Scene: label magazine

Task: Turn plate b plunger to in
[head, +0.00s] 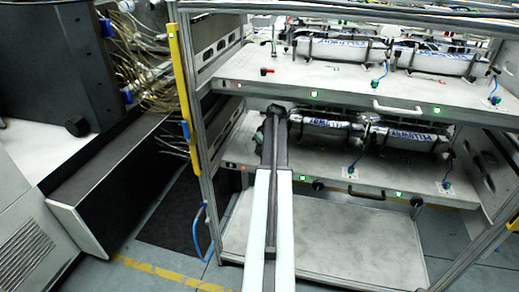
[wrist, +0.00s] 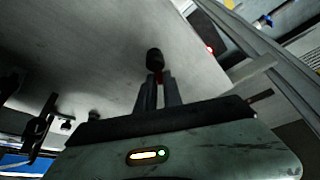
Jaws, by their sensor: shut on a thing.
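In the wrist view a plunger with a black knob (wrist: 155,59) and a bit of red below it stands on a grey plate (wrist: 95,45). My gripper (wrist: 158,82) is shut on it, with the two fingers at either side of its lower part. In the head view my arm reaches over the lower shelf plate (head: 330,172), and my gripper (head: 275,113) is at its left part. The arm hides the held plunger there. No letter marking the plates is readable. The upper shelf plate (head: 310,80) carries a similar red and black plunger (head: 267,71).
Labelled magazine units (head: 330,127) stand behind and right of my gripper on the lower plate. A black handle (head: 366,193) is on its front edge. A frame post (head: 190,110) with a yellow strip stands close on the left. The bottom shelf (head: 340,240) is bare.

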